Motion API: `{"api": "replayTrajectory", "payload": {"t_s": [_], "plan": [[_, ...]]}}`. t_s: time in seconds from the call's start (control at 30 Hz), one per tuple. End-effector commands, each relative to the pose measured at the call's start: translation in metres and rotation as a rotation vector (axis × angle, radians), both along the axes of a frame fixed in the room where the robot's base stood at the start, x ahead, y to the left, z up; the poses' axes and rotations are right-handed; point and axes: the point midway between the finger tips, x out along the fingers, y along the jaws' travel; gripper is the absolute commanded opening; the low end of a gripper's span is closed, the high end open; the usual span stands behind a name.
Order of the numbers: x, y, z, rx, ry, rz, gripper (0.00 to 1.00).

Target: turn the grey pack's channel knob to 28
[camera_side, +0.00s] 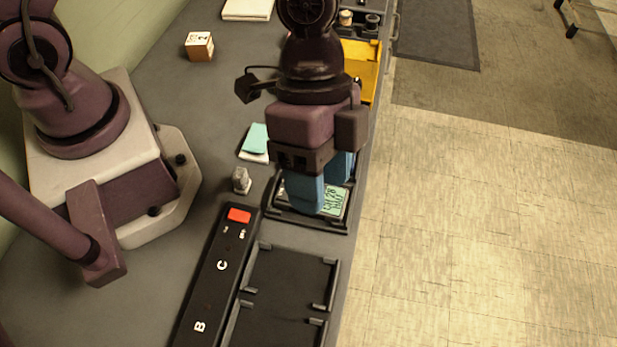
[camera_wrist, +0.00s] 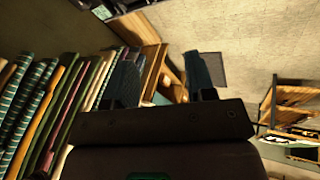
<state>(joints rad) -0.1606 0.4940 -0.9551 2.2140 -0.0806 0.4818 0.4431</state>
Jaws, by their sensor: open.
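My gripper (camera_side: 324,192) hangs in the side view over a black holder frame (camera_side: 290,218) near the table's right edge, its blue fingers apart. A pale green panel with dark lettering (camera_side: 333,201) shows beside the fingers; it seems to include "28", but is too small to read surely. My fingers hide much of what sits in that frame, so I cannot make out the grey pack or its knob there, or tell whether the fingers touch anything.
A black strip marked B and C, with a red patch (camera_side: 239,215), runs beside an empty black holder (camera_side: 285,285). A small grey object (camera_side: 241,180), teal pad (camera_side: 255,138), wooden block (camera_side: 199,45) and yellow bin (camera_side: 360,65) are on the table.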

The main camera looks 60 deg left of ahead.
Motion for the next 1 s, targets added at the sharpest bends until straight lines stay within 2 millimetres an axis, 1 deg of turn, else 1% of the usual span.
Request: {"api": "replayTrajectory", "payload": {"t_s": [0.03, 0.1, 0.17, 0.2, 0.27, 0.33, 0.4, 0.47, 0.5, 0.57, 0.6, 0.67, 0.7, 0.8, 0.9, 1.0], "plan": [[0.003, -0.012, 0.005, -0.059, 0.043, 0.120, 0.50], [0.011, -0.026, 0.013, -0.131, 0.097, 0.298, 0.50], [0.020, -0.036, 0.019, -0.183, 0.141, 0.454, 0.50], [0.027, -0.040, 0.022, -0.212, 0.169, 0.561, 0.50], [0.039, -0.044, 0.026, -0.247, 0.209, 0.723, 0.50], [0.053, -0.044, 0.028, -0.273, 0.253, 0.916, 0.50], [0.066, -0.040, 0.027, -0.282, 0.293, 1.111, 0.50], [0.076, -0.033, 0.025, -0.275, 0.327, 1.281, 0.50], [0.081, -0.027, 0.022, -0.261, 0.349, 1.394, 0.50], [0.085, -0.016, 0.017, -0.230, 0.379, 1.563, 0.50], [0.086, -0.008, 0.012, -0.200, 0.399, 1.675, 0.50], [0.085, 0.004, 0.006, -0.140, 0.426, 1.839, 0.50], [0.081, 0.013, 0.001, -0.092, 0.445, 1.943, 0.50], [0.067, 0.032, -0.008, 0.049, 0.479, 2.170, 0.50], [0.050, 0.047, -0.014, 0.193, 0.497, 2.338, 0.50], [0.035, 0.057, -0.016, 0.309, 0.500, 2.445, 0.50]]}}
